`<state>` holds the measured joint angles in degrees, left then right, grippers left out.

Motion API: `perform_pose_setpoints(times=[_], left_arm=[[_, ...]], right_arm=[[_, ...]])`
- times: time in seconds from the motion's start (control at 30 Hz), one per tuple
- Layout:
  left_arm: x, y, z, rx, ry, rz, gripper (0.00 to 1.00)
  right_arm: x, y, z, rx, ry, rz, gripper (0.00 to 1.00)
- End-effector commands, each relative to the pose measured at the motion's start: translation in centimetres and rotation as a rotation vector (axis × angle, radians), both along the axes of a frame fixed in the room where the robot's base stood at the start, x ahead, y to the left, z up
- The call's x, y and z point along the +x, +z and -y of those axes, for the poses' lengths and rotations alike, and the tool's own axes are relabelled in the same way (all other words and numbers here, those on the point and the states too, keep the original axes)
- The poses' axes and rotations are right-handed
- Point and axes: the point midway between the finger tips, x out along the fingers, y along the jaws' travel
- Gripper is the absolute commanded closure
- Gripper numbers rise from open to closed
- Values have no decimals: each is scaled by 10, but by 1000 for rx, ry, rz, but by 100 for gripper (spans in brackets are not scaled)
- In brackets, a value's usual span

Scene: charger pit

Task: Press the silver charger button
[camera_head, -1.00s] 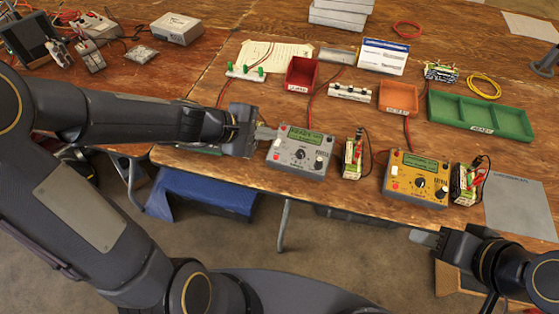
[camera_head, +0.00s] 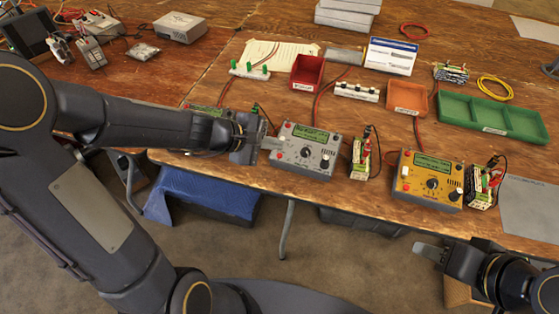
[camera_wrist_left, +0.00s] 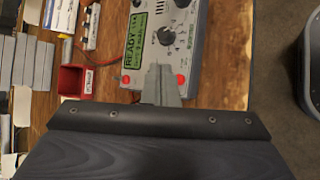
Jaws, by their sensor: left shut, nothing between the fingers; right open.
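The silver charger (camera_head: 317,160) sits at the table's front edge, with a lit green screen, a dark knob and red and white buttons. In the left wrist view it (camera_wrist_left: 195,40) lies just beyond my fingers, its screen reading READY, with a red button on either side of the fingertips. My left gripper (camera_head: 276,143) is shut and empty, its fingertips at the charger's left edge; it also shows in the left wrist view (camera_wrist_left: 160,72). I cannot tell whether the tips touch the charger. My right gripper (camera_head: 425,250) is open, low in front of the table.
A gold charger (camera_head: 415,187) stands to the right, with battery packs (camera_head: 361,160) beside the chargers. A red bin (camera_head: 308,73), an orange bin (camera_head: 406,97) and a green tray (camera_head: 493,118) stand behind. Cables run between them.

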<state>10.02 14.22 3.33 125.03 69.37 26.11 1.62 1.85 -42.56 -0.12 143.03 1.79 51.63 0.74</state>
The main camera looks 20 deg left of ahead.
Motion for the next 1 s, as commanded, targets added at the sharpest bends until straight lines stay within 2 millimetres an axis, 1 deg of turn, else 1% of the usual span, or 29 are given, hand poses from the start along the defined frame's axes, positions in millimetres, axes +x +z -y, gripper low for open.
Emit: perform_pose_setpoints(times=[0.03,0.2,1.0], left_arm=[[2,-14,0,0,0,1,100],[4,-24,0,1,-1,1,100],[4,-23,0,1,-1,1,100]], right_arm=[[0,-14,0,0,0,0,59],[0,-25,0,0,0,0,59],[0,-24,0,0,0,0,59]])
